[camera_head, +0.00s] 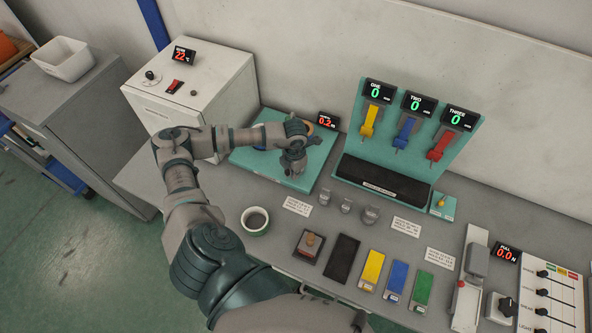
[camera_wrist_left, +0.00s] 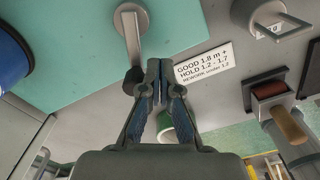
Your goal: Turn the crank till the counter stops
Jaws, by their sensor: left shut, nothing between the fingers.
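The teal base of the winder (camera_head: 262,160) stands at the back of the bench, and its small counter (camera_head: 327,120) reads 0.2 in red. My left gripper (camera_head: 295,168) is over the front right part of this base, with its fingers pointing down, and hides part of it. In the left wrist view my left gripper (camera_wrist_left: 157,75) is shut and empty. A grey lever (camera_wrist_left: 130,30) with a round end, probably the crank, is just beyond the fingertips; I cannot tell whether they touch. A blue round part (camera_wrist_left: 10,55) shows at the left edge. My right gripper is not in view.
A tape roll (camera_head: 256,221) lies in front of the base. A label card (camera_head: 297,205), small grey weights (camera_head: 347,205) and a stamp (camera_head: 309,245) are to its right. A teal rack (camera_head: 400,130) with three counters stands behind. A white cabinet (camera_head: 195,90) is at the left.

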